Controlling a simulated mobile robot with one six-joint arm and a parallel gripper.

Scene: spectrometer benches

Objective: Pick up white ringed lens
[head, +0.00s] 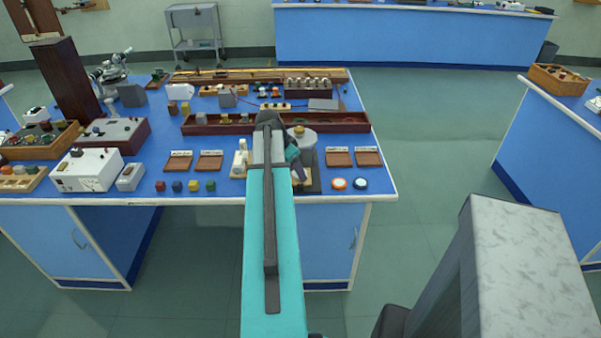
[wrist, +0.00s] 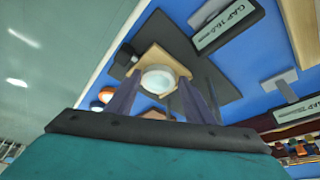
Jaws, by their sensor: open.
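My gripper (head: 299,170) is left of both lenses, above a dark plate, and partly hidden by my arm. In the wrist view, my gripper (wrist: 160,82) is open, its two dark fingers apart. A pale round piece on a wooden mount (wrist: 158,79) shows between the fingers; I cannot tell whether they touch it. The orange ringed lens (wrist: 106,94) shows small beyond the left finger.
Two brown trays (head: 368,157) with labels stand behind the lenses. A long dark red box (head: 340,122) crosses the bench farther back. Coloured cubes (head: 193,186) line the front left. The bench front around the lenses is clear. Labelled gap blocks (wrist: 228,27) show in the wrist view.

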